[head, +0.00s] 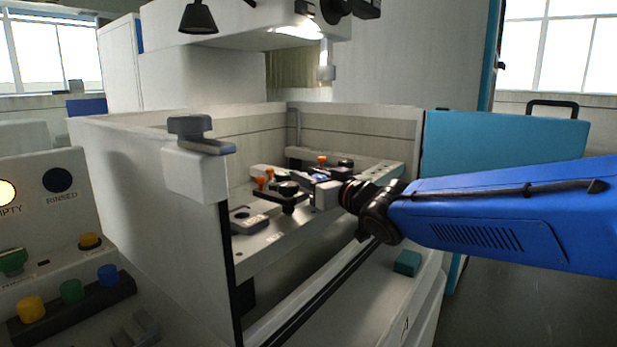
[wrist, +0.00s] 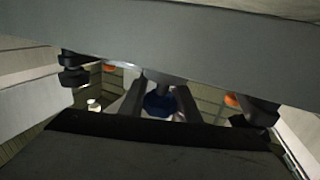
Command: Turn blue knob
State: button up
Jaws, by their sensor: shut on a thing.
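The blue knob (wrist: 159,104) shows in the wrist view between the two fingers of my gripper (wrist: 160,106), which are shut on it. In the head view my gripper (head: 326,188) reaches in from the right over the fixture rail inside the machine's open tank. Only a small bit of blue (head: 321,177) shows beside the fingers there. The knob's base and any mark on it are hidden, so I cannot tell how far it is turned.
Orange-topped clamps (head: 265,178) and dark blocks stand on the rail close to my gripper. The white tank wall (head: 150,190) rises to the left. At lower left, a control panel has a rack (head: 75,310) of yellow, green and blue caps. A teal door (head: 490,145) stands behind my arm.

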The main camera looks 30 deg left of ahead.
jog(key=shift+r+n+g+y, duration=0.1)
jog(key=shift+n+g+y, duration=0.25)
jog(key=shift+g, duration=0.25)
jog(key=shift+s+a+n+g+y, duration=0.1)
jog(key=shift+s+n+g+y, duration=0.05)
jog(key=shift+n+g, duration=0.4)
jog(key=shift+s+n+g+y, duration=0.15)
jog(key=shift+n+g, duration=0.15)
jog(key=shift+g, duration=0.35)
jog(key=o, duration=1)
jog(key=shift+o, duration=0.2)
jog(key=v, duration=1.7)
